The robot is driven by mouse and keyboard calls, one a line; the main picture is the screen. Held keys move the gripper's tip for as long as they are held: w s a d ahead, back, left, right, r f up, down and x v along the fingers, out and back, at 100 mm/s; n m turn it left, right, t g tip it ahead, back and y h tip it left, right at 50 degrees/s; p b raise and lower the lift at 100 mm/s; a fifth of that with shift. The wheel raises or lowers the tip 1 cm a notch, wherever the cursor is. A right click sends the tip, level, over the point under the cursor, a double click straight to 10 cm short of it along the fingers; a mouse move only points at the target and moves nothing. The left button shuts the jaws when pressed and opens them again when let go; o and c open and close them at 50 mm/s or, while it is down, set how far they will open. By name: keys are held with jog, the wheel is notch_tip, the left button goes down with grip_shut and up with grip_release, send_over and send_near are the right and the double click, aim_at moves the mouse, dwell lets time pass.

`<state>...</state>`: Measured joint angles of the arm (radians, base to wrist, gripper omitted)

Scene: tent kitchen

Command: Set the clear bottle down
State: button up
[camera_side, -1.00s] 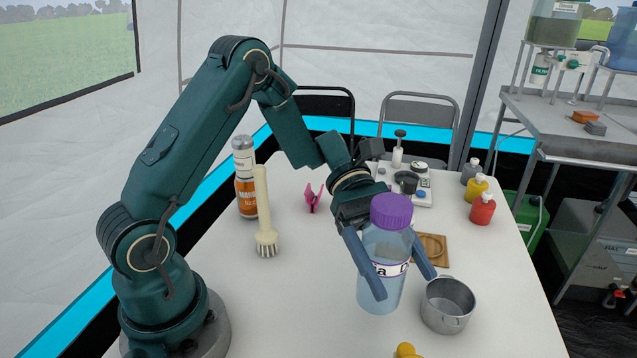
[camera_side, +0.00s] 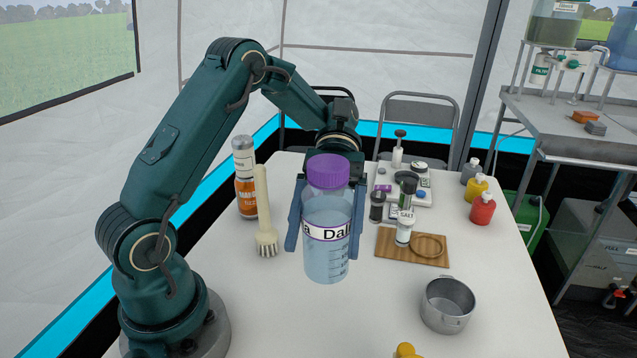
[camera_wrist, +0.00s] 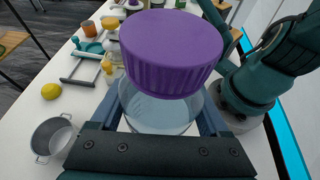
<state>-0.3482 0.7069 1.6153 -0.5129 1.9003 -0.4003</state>
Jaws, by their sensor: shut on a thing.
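The clear bottle (camera_side: 327,250) has a purple lid, a white label band and pale liquid inside. It is upright in the middle of the side view. My gripper (camera_side: 326,228) is shut on it, with one blue finger on each side of its body. In the wrist view the bottle (camera_wrist: 160,112) sits between the fingers, and its purple lid hides much of it. The bottle appears to be held above the white table (camera_side: 255,310). I cannot tell the exact gap under its base.
A metal pot (camera_side: 447,305) stands to the right. A brush (camera_side: 265,225) and an orange-labelled bottle (camera_side: 246,185) stand at the left. A yellow lemon (camera_wrist: 51,91) shows in the wrist view. The front left table is clear.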

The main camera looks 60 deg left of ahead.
jog(key=s+f+m+g+y, duration=0.3)
jog(key=s+m+g+y, duration=0.2)
jog(key=s+m+y, duration=0.3)
jog(key=w+a+m+t+y, duration=0.2)
jog(key=a+m+t+y, duration=0.4)
jog(key=m+y, duration=0.65)
jog(key=w+d+r+m+t+h, duration=0.1)
jog(key=w+r+m+t+h, duration=0.2)
jog(key=w+r+m+t, duration=0.55)
jog(key=w+d+r+m+t+h, duration=0.1)
jog(key=w+d+m+t+h, duration=0.15)
jog(key=w+m+t, duration=0.7)
jog(key=a+r+n+g+y, duration=0.1)
jog(key=a+n+y, duration=0.1)
jog(key=a+y, duration=0.45)
jog(key=s+a+f+n+g+y, duration=0.2)
jog(key=a+f+n+g, duration=0.4)
jog(key=a+n+g, duration=0.3)
jog(key=shift+m, duration=0.25)
jog(key=shift+w+a+f, duration=0.1)
jog(key=shift+a+f, duration=0.05)
jog(key=shift+f, duration=1.5)
jog(key=shift+a+f, duration=0.2)
jog(key=shift+f, duration=1.5)
jog(key=shift+w+a+f, duration=0.1)
jog(key=shift+a+f, duration=0.05)
jog(key=shift+f, duration=1.5)
